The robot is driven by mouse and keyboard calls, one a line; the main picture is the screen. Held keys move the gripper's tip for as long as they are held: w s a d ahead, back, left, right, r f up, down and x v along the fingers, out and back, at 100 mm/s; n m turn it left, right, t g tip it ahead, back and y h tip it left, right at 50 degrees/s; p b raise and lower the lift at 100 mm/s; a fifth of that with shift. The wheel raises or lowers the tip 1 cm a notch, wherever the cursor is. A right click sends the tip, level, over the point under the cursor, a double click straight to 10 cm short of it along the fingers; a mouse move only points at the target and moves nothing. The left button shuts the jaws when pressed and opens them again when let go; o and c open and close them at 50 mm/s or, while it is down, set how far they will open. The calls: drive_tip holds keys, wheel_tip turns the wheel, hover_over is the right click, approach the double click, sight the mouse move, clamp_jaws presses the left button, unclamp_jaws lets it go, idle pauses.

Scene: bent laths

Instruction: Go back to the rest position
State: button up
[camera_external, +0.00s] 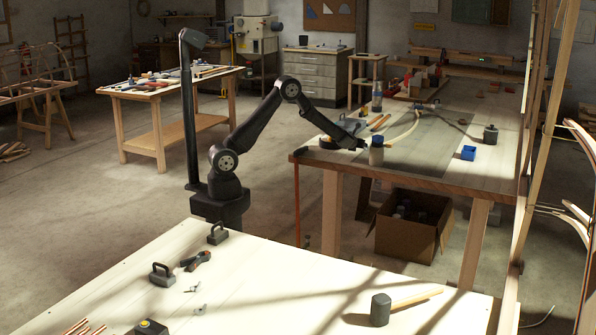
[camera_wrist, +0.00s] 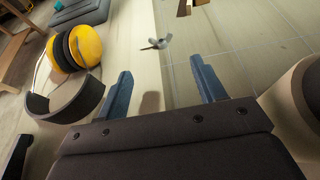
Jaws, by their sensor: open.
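My gripper (camera_external: 363,146) is low over the near left part of the long workbench (camera_external: 470,172), with my arm stretched out to the right from its base. In the wrist view my gripper (camera_wrist: 160,65) has its two blue fingers apart, with only bare, shaded bench surface showing between them. A small metal wing nut (camera_wrist: 156,43) lies on the bench beyond the fingertips. Nothing is held. Whether the fingertips touch the bench cannot be told.
A jar (camera_external: 376,152) stands just right of my gripper. Yellow ear defenders (camera_wrist: 85,46) lie close to the left finger. The near table (camera_external: 260,275) holds clamps and a mallet (camera_external: 381,310).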

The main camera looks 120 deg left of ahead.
sight(364, 151)
drive_tip(key=shift+a, duration=0.15)
drive_tip(key=x, duration=1.1)
drive_tip(key=shift+a+f, duration=0.15)
drive_tip(key=shift+a, duration=0.1)
drive_tip(key=shift+a+r, duration=0.2)
drive_tip(key=shift+r, duration=0.05)
drive_tip(key=shift+d+r, duration=0.1)
drive_tip(key=shift+r, duration=1.05)
